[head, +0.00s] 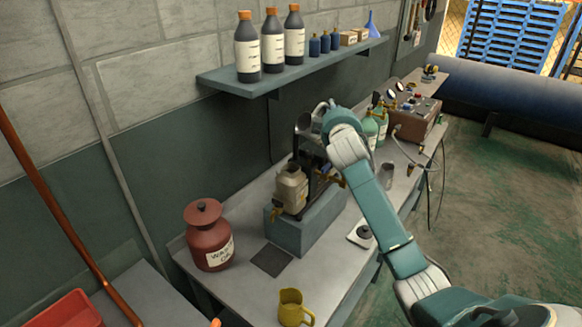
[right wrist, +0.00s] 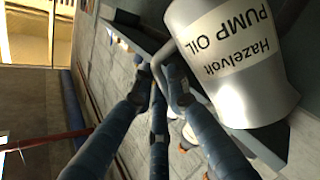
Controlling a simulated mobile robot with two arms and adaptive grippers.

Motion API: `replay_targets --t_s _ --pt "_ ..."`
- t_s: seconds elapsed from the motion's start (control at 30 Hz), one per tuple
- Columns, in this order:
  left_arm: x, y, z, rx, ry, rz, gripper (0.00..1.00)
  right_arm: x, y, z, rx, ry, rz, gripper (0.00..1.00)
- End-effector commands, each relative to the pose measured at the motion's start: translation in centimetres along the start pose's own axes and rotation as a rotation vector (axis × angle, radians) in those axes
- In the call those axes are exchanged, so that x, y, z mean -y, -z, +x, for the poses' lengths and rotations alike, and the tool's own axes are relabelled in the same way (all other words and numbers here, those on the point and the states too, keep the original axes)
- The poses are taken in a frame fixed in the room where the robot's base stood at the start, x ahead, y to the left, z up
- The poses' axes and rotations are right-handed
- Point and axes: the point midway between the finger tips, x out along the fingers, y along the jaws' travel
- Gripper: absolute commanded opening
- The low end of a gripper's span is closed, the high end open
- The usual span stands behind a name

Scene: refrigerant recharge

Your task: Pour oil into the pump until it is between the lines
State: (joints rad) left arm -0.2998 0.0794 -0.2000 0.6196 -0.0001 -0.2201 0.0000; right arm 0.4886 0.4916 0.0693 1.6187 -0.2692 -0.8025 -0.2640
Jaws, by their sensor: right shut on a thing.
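The pump (head: 291,188), a beige body with brass fittings, sits on a grey-blue block (head: 290,231) on the workbench. Its level lines and oil level are too small to read. My right gripper (head: 322,116) is above and just behind the pump in the head view. In the right wrist view its dark blue fingers (right wrist: 168,92) close around the handle of a grey metal can (right wrist: 238,84) labelled "Hazelvolt PUMP OIL". The can's label is upside down in that view. Only a dark part of the can (head: 303,126) shows in the head view. Its spout and any oil flow cannot be made out.
A red waste oil can (head: 208,240) stands left on the bench (head: 236,290). A yellow jug (head: 291,308) is at the front, near a dark mat (head: 271,259) and a small scale (head: 360,236). A shelf (head: 225,84) with bottles hangs above. Green cylinders (head: 371,132) stand behind.

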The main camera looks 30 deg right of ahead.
Motion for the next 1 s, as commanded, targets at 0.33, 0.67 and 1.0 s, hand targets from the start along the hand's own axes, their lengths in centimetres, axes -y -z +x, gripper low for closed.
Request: replay_targets --t_s 0.33,0.67,1.0 --pt "0.0 0.1 -1.1 0.0 0.0 0.0 0.4 -0.7 0.4 0.0 0.005 0.009 0.028 0.0" --pt "0.0 0.1 -1.0 0.0 0.0 0.0 0.4 -0.6 -2.0 1.1 0.07 0.118 0.302 0.0" --pt "0.0 0.1 -0.9 0.0 0.0 0.0 0.4 -0.1 -5.4 2.6 0.143 0.249 0.61 0.0"
